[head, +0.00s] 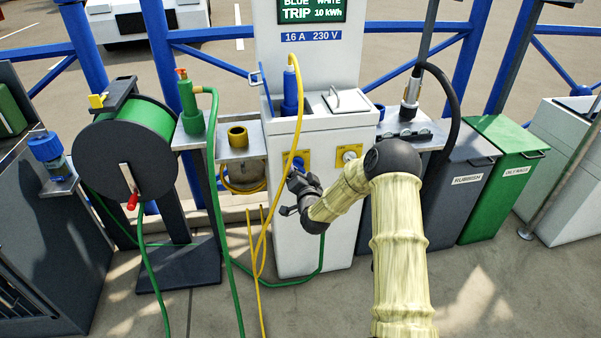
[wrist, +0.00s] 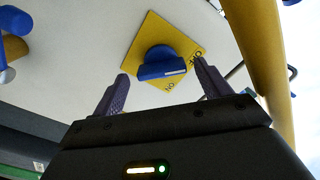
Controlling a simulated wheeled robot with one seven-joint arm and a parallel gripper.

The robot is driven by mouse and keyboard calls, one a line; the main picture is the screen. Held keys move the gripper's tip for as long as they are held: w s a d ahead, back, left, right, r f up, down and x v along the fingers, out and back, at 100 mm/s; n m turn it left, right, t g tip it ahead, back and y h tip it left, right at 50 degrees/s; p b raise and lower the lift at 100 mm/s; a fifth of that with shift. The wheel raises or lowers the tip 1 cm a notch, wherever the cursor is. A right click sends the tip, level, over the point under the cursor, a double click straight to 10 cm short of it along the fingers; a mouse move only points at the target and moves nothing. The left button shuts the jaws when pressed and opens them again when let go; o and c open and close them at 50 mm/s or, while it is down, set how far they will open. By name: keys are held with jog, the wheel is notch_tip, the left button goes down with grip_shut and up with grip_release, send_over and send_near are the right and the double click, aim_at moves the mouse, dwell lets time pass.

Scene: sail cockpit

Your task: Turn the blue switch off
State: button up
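The blue switch (wrist: 160,66) is a rotary knob with a raised bar on a yellow plate (wrist: 150,27), set in the white pedestal's face. Its bar lies roughly crosswise in the wrist view, with a white mark near its right end. Dark lettering, partly covered, shows at the plate's right and lower corners; I cannot tell which setting the mark points to. In the head view my gripper (head: 289,194) is at the pedestal front and partly hides the switch (head: 297,164). My gripper is open, with a finger on either side of the knob and nothing visibly held.
The white pedestal (head: 338,226) has a second yellow plate with a white knob (head: 349,154) to the right. A yellow cable (head: 298,110) hangs close beside my gripper from the blue plug (head: 290,92). A green hose reel (head: 127,146) stands left, grey and green bins right.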

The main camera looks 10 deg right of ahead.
jog(key=shift+s, duration=0.1)
jog(key=s+p, duration=0.1)
jog(key=s, duration=1.6)
jog(key=shift+p, duration=0.4)
jog(key=s+r+n+g, duration=0.35)
jog(key=s+g, duration=0.45)
jog(key=s, duration=0.3)
jog(key=s+r+n+g, duration=0.3)
jog(key=s+n+g, duration=0.3)
jog(key=s, duration=0.5)
notch_tip(320, 180, up, 30)
jog(key=g+p, duration=0.1)
jog(key=p, duration=3)
jog(key=shift+r+m, duration=0.25)
jog(key=shift+m, duration=0.1)
